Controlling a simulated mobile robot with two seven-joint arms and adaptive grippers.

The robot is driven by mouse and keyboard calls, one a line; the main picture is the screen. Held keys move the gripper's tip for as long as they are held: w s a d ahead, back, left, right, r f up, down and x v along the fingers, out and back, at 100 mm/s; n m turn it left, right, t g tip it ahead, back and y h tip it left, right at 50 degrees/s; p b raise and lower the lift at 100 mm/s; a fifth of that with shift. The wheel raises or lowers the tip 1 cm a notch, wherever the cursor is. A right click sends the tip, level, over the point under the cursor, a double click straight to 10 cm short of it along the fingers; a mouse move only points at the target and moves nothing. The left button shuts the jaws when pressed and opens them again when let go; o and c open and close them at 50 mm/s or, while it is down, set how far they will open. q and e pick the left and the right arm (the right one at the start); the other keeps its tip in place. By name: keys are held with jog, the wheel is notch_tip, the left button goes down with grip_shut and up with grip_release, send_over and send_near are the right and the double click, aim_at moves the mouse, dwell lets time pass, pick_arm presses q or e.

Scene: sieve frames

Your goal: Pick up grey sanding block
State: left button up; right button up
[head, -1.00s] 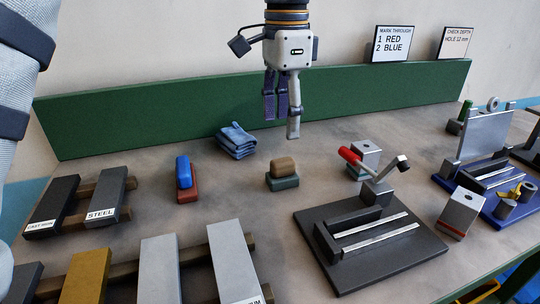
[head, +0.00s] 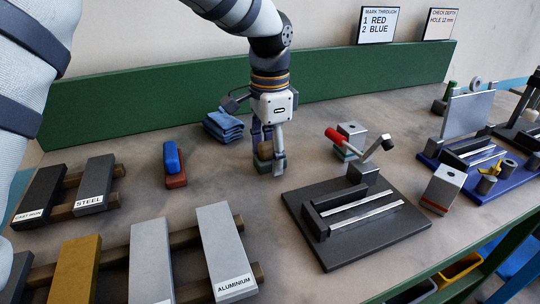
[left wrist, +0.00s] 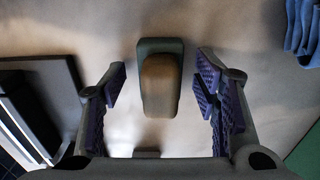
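The grey sanding block (head: 263,166) has a brown wooden-looking grip on a dark grey-green base. It stands on the bench in front of the folded blue cloth and is partly hidden by my left gripper (head: 268,152). The left gripper points down at the block with its fingers spread. In the left wrist view the sanding block (left wrist: 160,82) shows between the two open purple-padded fingers (left wrist: 160,92), with a gap on each side. My right gripper is not in view.
A red block with a blue grip (head: 174,166) stands to the left, and the folded blue cloth (head: 223,125) lies behind. A dark vise plate (head: 335,255) is at the front right. Labelled metal bars (head: 150,260) lie on rails at the front left.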

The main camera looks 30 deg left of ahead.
aim_at(270, 142)
pick_arm(q)
grip_shut()
notch_tip(270, 142, up, 10)
jog(key=shift+r, duration=0.1)
jog(key=shift+c, duration=2.4)
grip_release()
jog(key=c, duration=0.4)
jog(key=s+d+f+n, duration=0.1)
jog(key=n, duration=0.1)
jog(key=s+d+f+n, duration=0.1)
jog(key=d+f+n, duration=0.1)
jog(key=n, duration=0.1)
jog(key=d+f+n, duration=0.1)
jog(key=d+n, duration=0.1)
jog(key=n, duration=0.1)
jog(key=shift+s+f, duration=0.15)
jog(key=shift+s, duration=0.25)
